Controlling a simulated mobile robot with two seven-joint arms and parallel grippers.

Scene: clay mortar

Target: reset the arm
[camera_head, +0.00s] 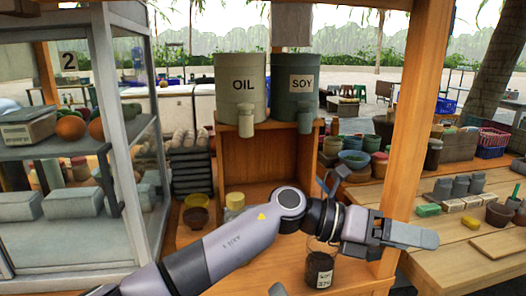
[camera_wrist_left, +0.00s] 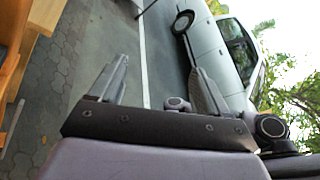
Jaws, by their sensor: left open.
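My left arm (camera_head: 243,236) reaches in from the lower left across the wooden stall, and its left gripper (camera_head: 425,236) points to the right, in front of an orange wooden post. In the left wrist view the two fingers of the left gripper (camera_wrist_left: 158,78) stand apart with nothing between them. That view is tilted and shows paving, a road and a parked car (camera_wrist_left: 222,55) beyond the fingers. My right gripper is not in view.
An OIL canister (camera_head: 241,82) and a SOY canister (camera_head: 294,85) stand on a wooden shelf. A dark jar (camera_head: 319,270) is just below the left wrist. A glass cabinet (camera_head: 65,170) stands left. The right-hand table holds bowls and a green block (camera_head: 428,210).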

